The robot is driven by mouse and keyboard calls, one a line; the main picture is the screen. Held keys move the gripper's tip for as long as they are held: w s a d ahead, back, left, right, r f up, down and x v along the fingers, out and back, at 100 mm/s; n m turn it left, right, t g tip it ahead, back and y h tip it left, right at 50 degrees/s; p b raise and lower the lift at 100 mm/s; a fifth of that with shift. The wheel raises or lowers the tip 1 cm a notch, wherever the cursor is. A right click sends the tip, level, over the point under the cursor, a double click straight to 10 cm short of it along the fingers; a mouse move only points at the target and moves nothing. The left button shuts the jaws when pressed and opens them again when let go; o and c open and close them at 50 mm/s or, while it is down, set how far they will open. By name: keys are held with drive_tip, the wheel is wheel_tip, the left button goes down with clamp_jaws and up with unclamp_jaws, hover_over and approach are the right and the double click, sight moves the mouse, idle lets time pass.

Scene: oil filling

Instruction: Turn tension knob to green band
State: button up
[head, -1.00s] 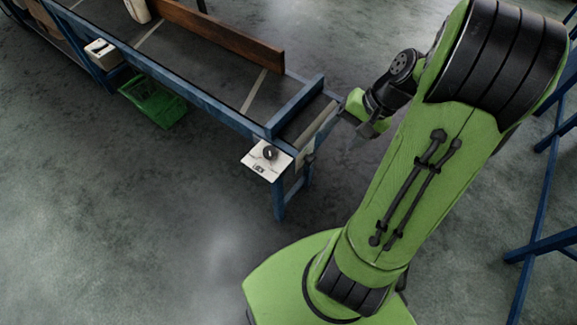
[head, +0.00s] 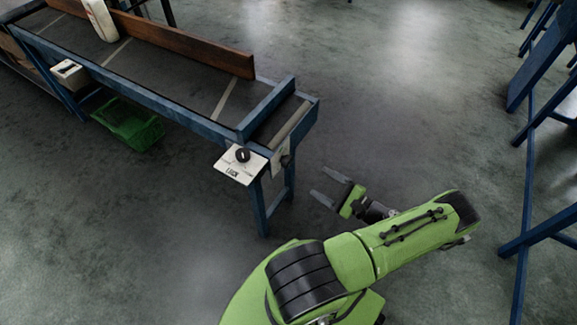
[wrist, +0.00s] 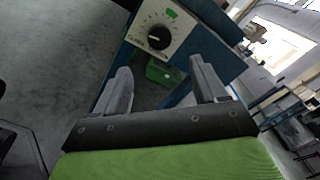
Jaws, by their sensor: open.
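The tension knob (wrist: 157,38) is a black dial on a white panel (wrist: 139,31) with scale marks around it. A green band (wrist: 171,13) shows near the panel's top edge. A small light mark shows on the knob, but its exact heading is too small to tell. In the head view this panel (head: 276,163) appears edge-on at the conveyor's near end, with its dark knob (head: 285,160). My gripper (head: 318,183) is open and empty, to the right of the panel and apart from it. In the wrist view its fingers (wrist: 160,68) stand below the knob, either side.
A white plate marked LOCK (head: 232,169) with a black knob (head: 243,155) juts from the conveyor's (head: 170,85) front side. A green crate (head: 125,125) lies below. A white bottle (head: 101,20) stands on the belt. Blue frames (head: 540,80) stand at right. The floor between is clear.

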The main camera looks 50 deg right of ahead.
sight(290, 163)
drive_tip(key=w+b, duration=0.1)
drive_tip(key=w, duration=1.1)
drive_tip(key=c, duration=1)
drive_tip(key=shift+c, duration=0.2)
